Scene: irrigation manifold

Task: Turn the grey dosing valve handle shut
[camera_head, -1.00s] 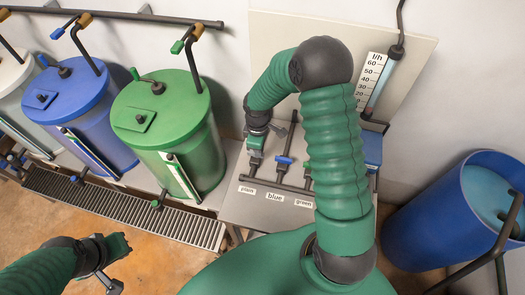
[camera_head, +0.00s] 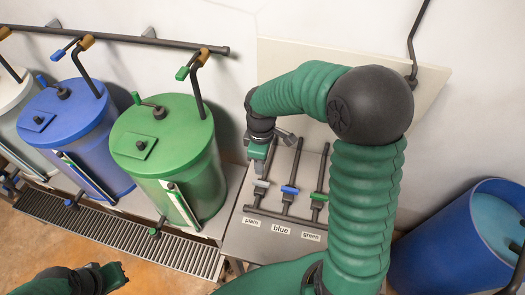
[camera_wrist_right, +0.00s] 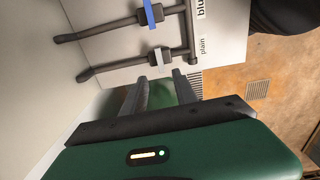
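The grey dosing valve handle (camera_head: 262,184) sits on the pipe above the "plain" label, the leftmost of three pipes on the grey bench. It also shows in the right wrist view (camera_wrist_right: 159,57), just beyond my fingertips. My right gripper (camera_head: 262,167) is over this pipe, close to the handle. In the right wrist view its two dark fingers (camera_wrist_right: 160,88) stand apart, with no handle between them. Whether a finger touches the handle I cannot tell. My left gripper (camera_head: 116,276) is low at the left edge region, partly cut off, its fingers unclear.
The blue handle (camera_head: 289,189) and green handle (camera_head: 319,196) sit on the pipes to the right. A green drum (camera_head: 165,150) and a blue drum (camera_head: 70,115) stand left. A large blue barrel (camera_head: 440,245) stands right. A grating (camera_head: 120,235) runs along the floor.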

